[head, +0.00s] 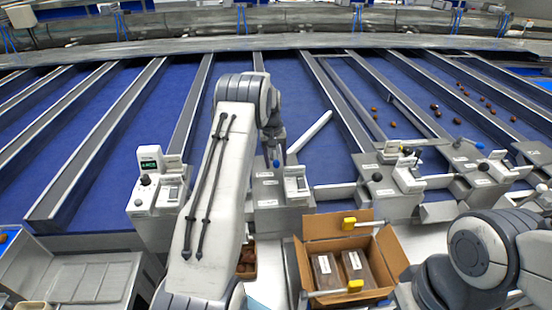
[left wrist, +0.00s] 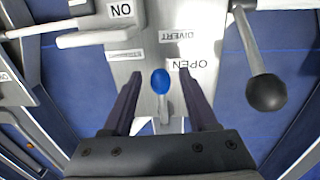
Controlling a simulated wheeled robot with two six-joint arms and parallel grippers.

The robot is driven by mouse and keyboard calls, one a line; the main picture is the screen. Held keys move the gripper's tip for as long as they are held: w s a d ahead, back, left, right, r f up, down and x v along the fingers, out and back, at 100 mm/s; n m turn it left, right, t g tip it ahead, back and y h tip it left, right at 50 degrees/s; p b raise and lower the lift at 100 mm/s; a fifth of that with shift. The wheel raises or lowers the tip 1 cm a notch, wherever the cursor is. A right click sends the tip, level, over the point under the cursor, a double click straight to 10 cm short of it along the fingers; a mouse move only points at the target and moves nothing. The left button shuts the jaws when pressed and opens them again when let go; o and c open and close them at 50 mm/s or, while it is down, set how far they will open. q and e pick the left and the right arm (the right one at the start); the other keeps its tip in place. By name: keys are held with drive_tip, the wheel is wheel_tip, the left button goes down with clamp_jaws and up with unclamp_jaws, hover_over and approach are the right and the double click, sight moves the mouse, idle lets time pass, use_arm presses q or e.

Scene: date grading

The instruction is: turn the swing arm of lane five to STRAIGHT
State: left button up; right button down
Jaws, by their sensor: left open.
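A control block (head: 268,190) stands at the near end of the lanes, below my left gripper. A small lever with a blue knob (left wrist: 161,80) rises from its metal plate, beside labels reading DIVERT and OPEN. The knob also shows in the head view (head: 277,163). My left gripper (left wrist: 160,73) is open and points down, one finger on each side of the blue knob, with a gap on both sides. A white swing arm (head: 310,132) slants across the blue belt beside this block. No lane number is readable. My right gripper is not in view.
A black ball knob (left wrist: 266,92) on a grey lever stands right of my left gripper. A control box with a green display (head: 149,164) is to the left. An open carton (head: 319,226) holding packs stands in front. Dates (head: 435,107) lie on the right-hand lanes.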

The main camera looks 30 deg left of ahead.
use_arm(q)
drive_tip(key=shift+f, duration=0.15)
clamp_jaws()
idle(1.4)
